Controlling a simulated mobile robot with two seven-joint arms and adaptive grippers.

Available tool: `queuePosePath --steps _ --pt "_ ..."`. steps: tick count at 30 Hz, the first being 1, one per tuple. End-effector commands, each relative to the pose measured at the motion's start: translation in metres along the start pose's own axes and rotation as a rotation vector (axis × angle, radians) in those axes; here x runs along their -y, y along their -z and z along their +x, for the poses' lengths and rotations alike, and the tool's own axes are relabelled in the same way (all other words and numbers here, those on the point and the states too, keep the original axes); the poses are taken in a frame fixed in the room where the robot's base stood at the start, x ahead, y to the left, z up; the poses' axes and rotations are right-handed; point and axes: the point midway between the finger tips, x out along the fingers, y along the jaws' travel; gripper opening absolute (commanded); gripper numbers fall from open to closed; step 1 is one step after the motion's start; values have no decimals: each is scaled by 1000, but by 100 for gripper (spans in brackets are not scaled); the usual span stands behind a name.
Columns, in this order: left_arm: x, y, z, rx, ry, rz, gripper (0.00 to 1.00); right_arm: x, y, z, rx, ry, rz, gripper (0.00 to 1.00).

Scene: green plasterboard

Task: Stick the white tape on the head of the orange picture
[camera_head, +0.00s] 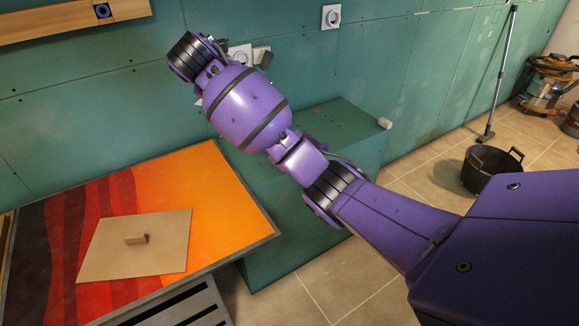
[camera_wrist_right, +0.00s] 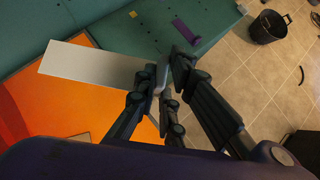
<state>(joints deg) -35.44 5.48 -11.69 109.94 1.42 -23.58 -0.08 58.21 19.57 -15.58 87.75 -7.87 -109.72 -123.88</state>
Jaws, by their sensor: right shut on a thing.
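The orange picture (camera_head: 222,205), with dark and red bands on its left side, lies on a bench at the lower left. Its orange part also shows in the right wrist view (camera_wrist_right: 45,110). My right gripper (camera_wrist_right: 163,80) is shut on one end of the white tape (camera_wrist_right: 90,66), a flat, pale strip that reaches out to the left. The strip appears above the picture's edge; I cannot tell whether it touches. In the head view my right arm's wrist hides most of this gripper and the tape. My left gripper is in neither view.
A green box (camera_head: 345,135) stands right of the bench against the green wall. A black bucket (camera_head: 490,170) stands on the tiled floor. A wooden shelf (camera_head: 50,22) is at the upper left.

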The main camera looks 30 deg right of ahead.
Motion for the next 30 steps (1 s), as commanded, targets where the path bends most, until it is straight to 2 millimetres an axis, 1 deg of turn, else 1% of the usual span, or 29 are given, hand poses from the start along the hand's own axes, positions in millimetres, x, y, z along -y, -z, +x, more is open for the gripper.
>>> queuePosePath --steps 1,2,3,5,6,8,9,12,15,17,18,21,30 --pt "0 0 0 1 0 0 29 4 9 20 -15 57 51 0" --pt "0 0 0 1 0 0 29 8 13 32 -16 92 85 0" --pt "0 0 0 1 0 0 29 14 20 47 -17 138 131 0" --pt "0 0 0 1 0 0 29 23 36 69 -18 206 197 0" --pt "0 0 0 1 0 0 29 30 50 84 -19 251 239 0" --pt "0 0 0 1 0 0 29 42 73 102 -18 311 301 0" --pt "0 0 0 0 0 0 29 49 88 113 -17 345 336 0" --pt "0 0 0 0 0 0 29 68 122 131 -11 411 406 0" --pt "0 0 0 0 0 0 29 87 145 142 -6 457 457 0" --pt "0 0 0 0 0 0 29 99 150 147 -1 478 481 0" --pt "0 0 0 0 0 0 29 106 150 149 2 488 493 0" --pt "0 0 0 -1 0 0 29 118 147 149 4 504 511 0" --pt "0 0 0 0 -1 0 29 120 145 148 4 513 517 0"
